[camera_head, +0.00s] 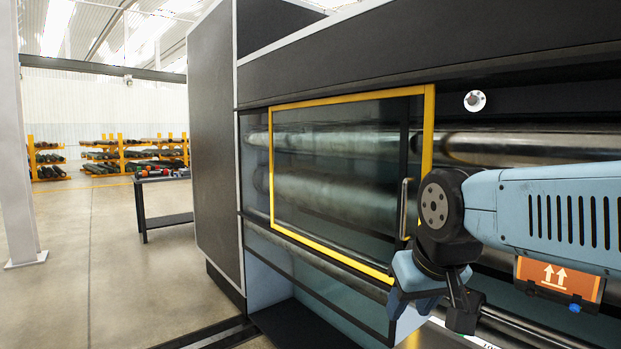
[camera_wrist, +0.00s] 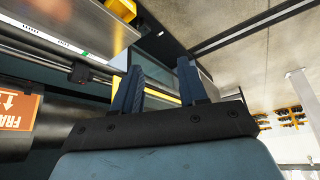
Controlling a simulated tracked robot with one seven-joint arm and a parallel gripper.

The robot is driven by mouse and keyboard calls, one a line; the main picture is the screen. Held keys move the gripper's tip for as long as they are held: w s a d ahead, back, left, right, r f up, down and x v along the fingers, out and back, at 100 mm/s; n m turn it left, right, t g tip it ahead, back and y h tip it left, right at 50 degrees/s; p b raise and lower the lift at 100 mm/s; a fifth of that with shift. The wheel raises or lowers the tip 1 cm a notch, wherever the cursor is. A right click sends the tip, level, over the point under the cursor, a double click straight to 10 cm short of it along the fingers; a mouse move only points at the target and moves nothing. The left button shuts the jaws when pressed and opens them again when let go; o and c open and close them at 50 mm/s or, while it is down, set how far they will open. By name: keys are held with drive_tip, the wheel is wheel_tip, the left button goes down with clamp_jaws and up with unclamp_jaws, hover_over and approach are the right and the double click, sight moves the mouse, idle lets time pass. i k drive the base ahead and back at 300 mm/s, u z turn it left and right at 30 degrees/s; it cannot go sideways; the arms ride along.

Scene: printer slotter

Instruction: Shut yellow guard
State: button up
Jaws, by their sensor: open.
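The yellow guard (camera_head: 427,135) is a yellow-framed clear panel on the front of the dark machine in the head view. Rollers show through its pane, and bare rollers lie to its right. Its upright metal handle (camera_head: 405,208) is near the right edge of the frame. My gripper (camera_head: 430,312) is below and slightly right of the handle, apart from it, pointing downward. Its blue fingers are open and empty. In the wrist view my gripper (camera_wrist: 160,72) also shows spread fingers, with a yellow strip (camera_wrist: 160,98) seen between them. The handle cannot be made out there.
A round white-rimmed knob (camera_head: 474,101) sits on the machine right of the guard. Long rollers (camera_head: 540,146) run rightward behind my arm. A tall dark cabinet (camera_head: 215,150) stands at left, with a small table (camera_head: 165,220) beyond it. The floor at left is clear.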

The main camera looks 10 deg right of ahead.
sight(426, 140)
drive_tip(key=z, duration=0.1)
drive_tip(key=k, duration=1.25)
drive_tip(key=z, duration=0.25)
drive_tip(key=i, duration=2.15)
drive_tip(key=u, duration=0.7)
